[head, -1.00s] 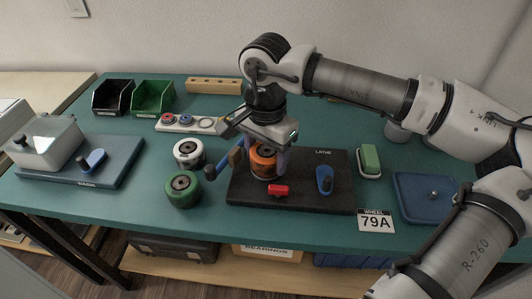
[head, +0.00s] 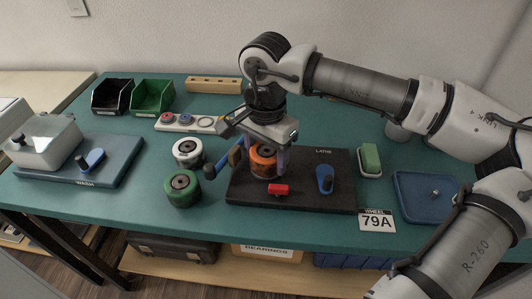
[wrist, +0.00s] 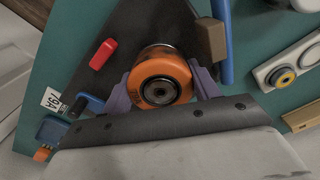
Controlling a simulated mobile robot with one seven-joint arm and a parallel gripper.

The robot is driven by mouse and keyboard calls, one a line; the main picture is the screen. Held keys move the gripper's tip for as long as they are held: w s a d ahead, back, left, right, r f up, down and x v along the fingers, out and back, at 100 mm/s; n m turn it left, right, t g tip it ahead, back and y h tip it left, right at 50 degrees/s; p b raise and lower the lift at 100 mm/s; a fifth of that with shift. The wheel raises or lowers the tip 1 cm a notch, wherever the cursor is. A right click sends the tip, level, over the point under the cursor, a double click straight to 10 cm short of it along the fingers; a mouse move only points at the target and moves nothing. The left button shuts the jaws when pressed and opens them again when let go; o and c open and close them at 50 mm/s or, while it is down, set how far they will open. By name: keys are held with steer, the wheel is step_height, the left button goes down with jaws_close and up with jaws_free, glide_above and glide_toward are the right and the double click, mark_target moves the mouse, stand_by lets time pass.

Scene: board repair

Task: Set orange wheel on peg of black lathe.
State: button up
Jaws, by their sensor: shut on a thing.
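The orange wheel (head: 263,160) is over the left part of the black lathe (head: 305,199), whose board lies flat on the green table. My gripper (head: 265,158) points down and is shut on the wheel. In the wrist view, its purple fingers (wrist: 159,92) press on both sides of the orange wheel (wrist: 160,78), with the hub facing the camera. The peg is hidden under the wheel, so I cannot tell how far the wheel sits on it.
A blue lever (head: 325,179) and a red block (head: 278,190) are on the lathe. A brown block (head: 236,156) stands close left of my gripper. White (head: 188,152) and green (head: 183,189) wheels lie left. A blue tray (head: 426,194) is at right.

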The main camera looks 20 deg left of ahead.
steer(key=shift+f, duration=0.1)
steer(key=o, duration=1.5)
steer(key=shift+c, duration=0.2)
steer(key=shift+r+p, duration=2.2)
steer(key=shift+r, duration=1.35)
